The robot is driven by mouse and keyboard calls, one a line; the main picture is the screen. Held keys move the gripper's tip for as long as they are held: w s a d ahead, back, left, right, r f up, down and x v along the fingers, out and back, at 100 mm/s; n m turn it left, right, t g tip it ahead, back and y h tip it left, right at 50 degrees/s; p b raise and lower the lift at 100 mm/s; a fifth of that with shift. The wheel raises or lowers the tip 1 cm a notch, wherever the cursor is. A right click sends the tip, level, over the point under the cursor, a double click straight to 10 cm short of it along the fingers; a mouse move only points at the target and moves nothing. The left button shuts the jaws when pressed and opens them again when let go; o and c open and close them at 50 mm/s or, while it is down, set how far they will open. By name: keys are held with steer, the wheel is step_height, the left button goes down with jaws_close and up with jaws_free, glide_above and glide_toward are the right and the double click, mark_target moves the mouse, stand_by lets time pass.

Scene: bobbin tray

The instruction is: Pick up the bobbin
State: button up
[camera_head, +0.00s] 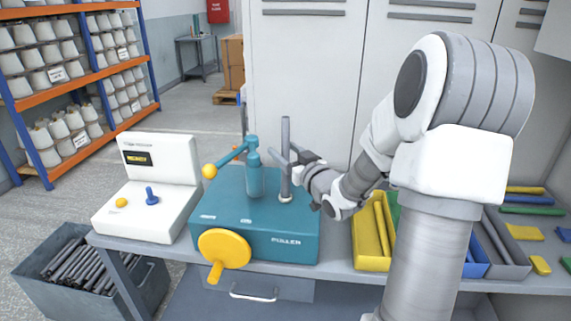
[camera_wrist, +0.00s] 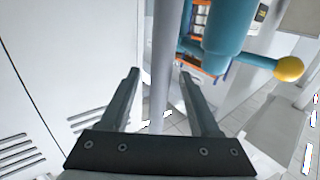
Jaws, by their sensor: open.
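The bobbin (camera_head: 286,134) appears to be the slim grey upright tube on the teal machine (camera_head: 225,232), standing on a small pale foot. My gripper (camera_head: 290,154) is at the upper half of this tube, reaching in from the right. In the wrist view the tube (camera_wrist: 165,50) runs upright between the two dark fingers of my gripper (camera_wrist: 159,74). The fingers are apart, with a gap visible on both sides of the tube. The tube's lower end is hidden in the wrist view.
A teal post (camera_head: 254,172) with a yellow-knobbed lever stands just left of the tube. A white control box (camera_head: 160,185) is further left. A yellow bin (camera_head: 370,230) stands right of the machine. Grey lockers (camera_head: 305,70) rise behind. A dark crate of rods (camera_head: 50,245) is lower left.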

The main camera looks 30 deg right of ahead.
jaws_close()
stand_by(0.5)
